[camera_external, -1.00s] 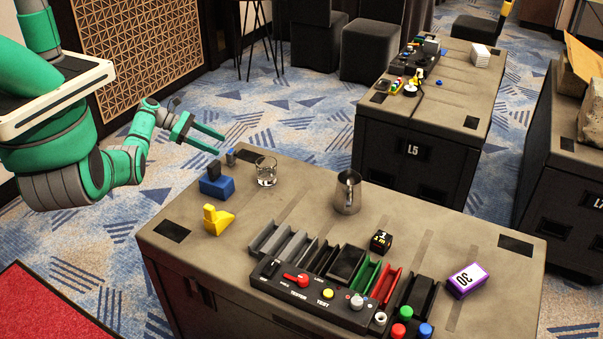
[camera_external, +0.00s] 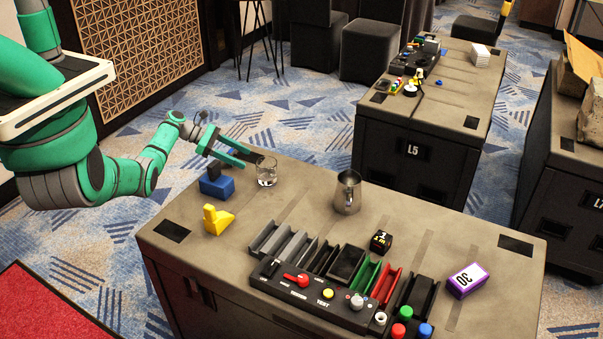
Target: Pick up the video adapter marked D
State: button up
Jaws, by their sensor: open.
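I cannot read a letter D on anything, so I cannot tell which thing is the video adapter marked D. My gripper (camera_external: 250,159) is open above the far left corner of the near table (camera_external: 300,206), its fingers pointing right, close to the clear glass (camera_external: 267,172). Whether it touches the glass I cannot tell. A blue block (camera_external: 216,187) with a small black piece (camera_external: 214,170) stands just left of and below the fingers. A small grey item seen earlier at this corner is now hidden by the gripper. I see nothing held between the fingers.
A yellow piece (camera_external: 217,219), a metal jug (camera_external: 347,192), a black cube with yellow markings (camera_external: 381,242) and a purple-and-white box (camera_external: 467,280) stand on the table. A black tester panel (camera_external: 320,299) with coloured trays lies at the front. The middle is clear.

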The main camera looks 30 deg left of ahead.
jog(key=shift+w+d+f, duration=0.15)
jog(key=shift+d+f, duration=0.05)
jog(key=shift+d, duration=0.1)
jog(key=c, duration=1.1)
jog(key=shift+r, duration=0.1)
jog(key=shift+r, duration=0.5)
jog(key=s+d+r, duration=0.3)
jog(key=s+r, duration=0.8)
jog(key=s, duration=0.2)
jog(key=shift+s+r, duration=0.35)
jog(key=shift+r, duration=0.05)
